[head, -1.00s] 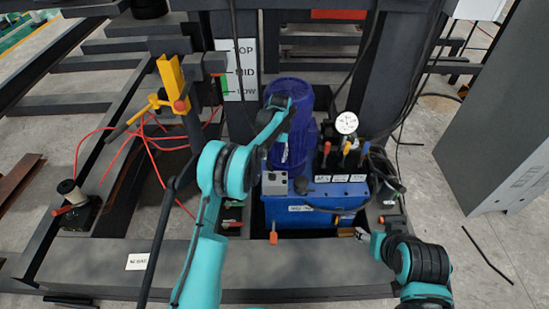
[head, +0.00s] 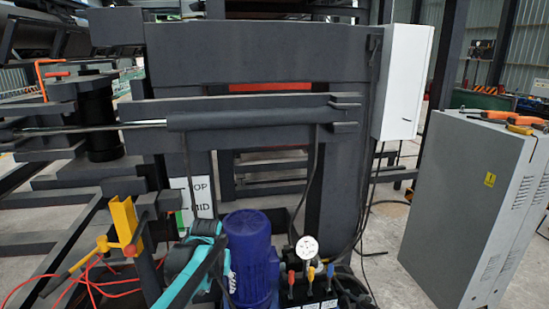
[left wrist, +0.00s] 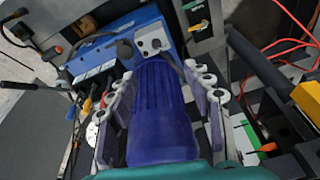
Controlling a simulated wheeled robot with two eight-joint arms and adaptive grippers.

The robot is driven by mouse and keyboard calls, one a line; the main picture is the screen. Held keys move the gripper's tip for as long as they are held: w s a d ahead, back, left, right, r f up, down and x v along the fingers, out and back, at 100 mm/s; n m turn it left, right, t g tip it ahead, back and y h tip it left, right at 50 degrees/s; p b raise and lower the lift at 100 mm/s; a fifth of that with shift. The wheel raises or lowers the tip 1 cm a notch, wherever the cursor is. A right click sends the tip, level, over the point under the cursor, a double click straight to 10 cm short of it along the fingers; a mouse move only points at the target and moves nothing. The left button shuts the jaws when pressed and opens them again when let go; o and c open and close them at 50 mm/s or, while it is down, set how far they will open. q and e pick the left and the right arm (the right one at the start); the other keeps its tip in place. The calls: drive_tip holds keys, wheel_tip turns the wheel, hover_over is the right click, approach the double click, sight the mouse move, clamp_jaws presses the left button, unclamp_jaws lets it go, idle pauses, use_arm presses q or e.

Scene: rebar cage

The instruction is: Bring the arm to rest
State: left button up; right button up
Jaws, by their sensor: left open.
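My left arm (head: 208,245) shows teal and dark at the bottom centre of the head view, just left of the blue motor (head: 252,258). In the left wrist view, the two fingers of my left gripper (left wrist: 158,70) stand apart with nothing held between them. The ribbed blue motor (left wrist: 160,110) shows in the gap between the fingers; I cannot tell how far it is beyond them. My right arm and gripper are out of both views.
A pressure gauge (head: 307,249) and coloured levers stand right of the motor. A yellow bracket (head: 124,222) and red cables are at left. A grey cabinet (head: 470,205) with orange tools on top stands at right. A dark press frame (head: 250,52) rises behind.

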use_arm(q)
drive_tip(key=s+a+t, duration=0.1)
drive_tip(key=s+t, duration=0.3)
drive_tip(key=s, duration=2)
drive_tip(key=shift+s+a+f, duration=0.25)
drive_tip(key=shift+s+a, duration=0.1)
